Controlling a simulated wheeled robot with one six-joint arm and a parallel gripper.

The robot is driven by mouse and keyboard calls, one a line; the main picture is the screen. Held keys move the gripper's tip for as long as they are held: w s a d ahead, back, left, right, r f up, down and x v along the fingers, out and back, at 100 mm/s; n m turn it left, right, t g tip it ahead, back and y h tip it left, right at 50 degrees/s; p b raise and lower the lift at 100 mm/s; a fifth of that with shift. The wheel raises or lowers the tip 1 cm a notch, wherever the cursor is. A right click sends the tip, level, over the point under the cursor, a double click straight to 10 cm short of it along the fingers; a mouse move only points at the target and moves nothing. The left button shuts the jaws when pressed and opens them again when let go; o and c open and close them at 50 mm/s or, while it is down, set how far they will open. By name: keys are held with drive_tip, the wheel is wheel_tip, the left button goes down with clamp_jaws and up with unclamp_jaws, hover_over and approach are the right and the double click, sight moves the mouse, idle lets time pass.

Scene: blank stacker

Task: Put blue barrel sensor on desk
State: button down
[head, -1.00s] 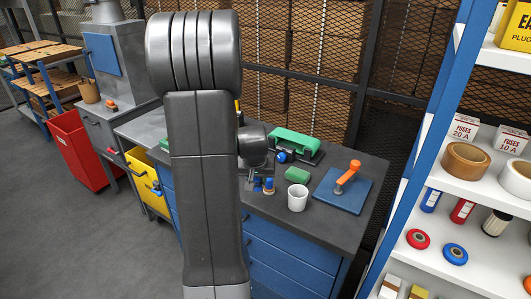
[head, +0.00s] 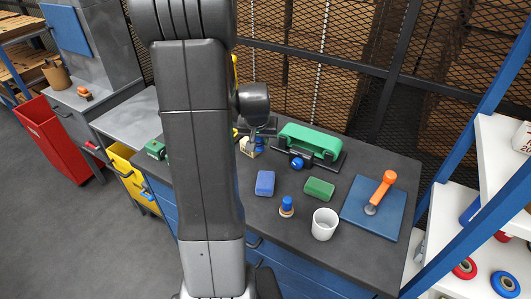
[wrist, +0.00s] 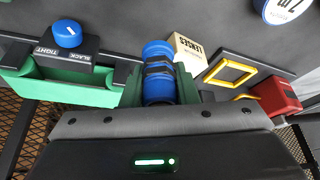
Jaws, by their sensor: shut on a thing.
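The blue barrel sensor (wrist: 158,88), a blue cylinder with black bands, is between the green fingers of my gripper (wrist: 160,92) in the wrist view. The gripper is shut on it. In the head view my gripper (head: 256,131) is over the back of the dark desk (head: 275,228), left of the green belt device. The sensor shows there only as a small blue patch (head: 259,143). I cannot tell whether it touches the desk top. My arm hides the desk's left part.
Near the gripper are a lenses box (wrist: 188,52), a yellow frame (wrist: 231,72), a red object (wrist: 277,96) and the green device (head: 310,140). Blue (head: 265,183) and green (head: 319,188) blocks, a white cup (head: 324,224) and a blue mat (head: 375,209) are farther forward.

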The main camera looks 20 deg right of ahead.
sight(260, 149)
wheel_tip(260, 149, down, 4)
drive_tip(key=shift+s+f, duration=0.1)
drive_tip(key=shift+s, duration=0.05)
drive_tip(key=shift+f, duration=2.25)
drive_tip(key=shift+f, duration=0.2)
drive_tip(key=c, duration=1.1)
unclamp_jaws()
drive_tip(key=shift+r, duration=0.2)
